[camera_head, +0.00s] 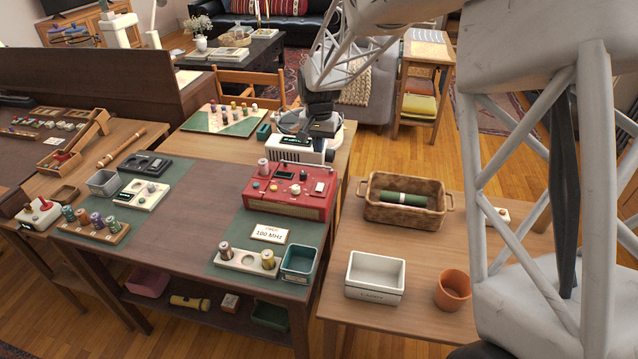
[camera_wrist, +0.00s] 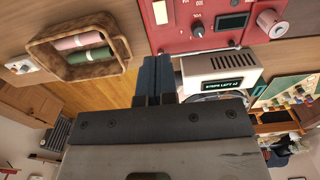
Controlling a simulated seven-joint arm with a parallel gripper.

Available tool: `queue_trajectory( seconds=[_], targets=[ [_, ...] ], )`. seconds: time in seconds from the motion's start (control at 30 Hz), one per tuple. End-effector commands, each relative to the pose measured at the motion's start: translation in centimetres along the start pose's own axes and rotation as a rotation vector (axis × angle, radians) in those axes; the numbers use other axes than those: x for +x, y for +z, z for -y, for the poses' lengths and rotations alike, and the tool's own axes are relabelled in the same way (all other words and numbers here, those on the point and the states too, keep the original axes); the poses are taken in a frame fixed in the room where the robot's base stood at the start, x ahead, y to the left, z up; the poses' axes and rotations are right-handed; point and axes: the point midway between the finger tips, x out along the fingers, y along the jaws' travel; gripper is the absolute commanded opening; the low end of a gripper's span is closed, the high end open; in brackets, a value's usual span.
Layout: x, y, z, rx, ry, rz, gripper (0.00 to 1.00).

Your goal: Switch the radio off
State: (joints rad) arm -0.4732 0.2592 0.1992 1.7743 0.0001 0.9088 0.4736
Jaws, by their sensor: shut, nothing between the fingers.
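The red radio (camera_head: 283,208) stands on the dark table, with knobs, a small dark display and buttons on its top.
A white box (camera_head: 312,152) with a lit "STEPS LEFT" display stands behind the radio, close to my gripper. A "100 MHz" card (camera_head: 270,234), a cylinder tray (camera_head: 243,259) and a teal bin (camera_head: 299,262) lie in front. A wicker basket (camera_head: 433,214) sits right.

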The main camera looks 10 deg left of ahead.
Motion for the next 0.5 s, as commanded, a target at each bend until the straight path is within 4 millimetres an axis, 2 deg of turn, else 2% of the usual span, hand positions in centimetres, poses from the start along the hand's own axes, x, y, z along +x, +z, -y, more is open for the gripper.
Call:
queue_trajectory(
  seconds=[0.27, 0.5],
  targets=[
    [0.1, 0.0, 0.0, 0.000, 0.000, 0.000, 0.00],
    [1.2, 0.0, -0.1, 0.000, 0.001, 0.002, 0.00]
  ],
)
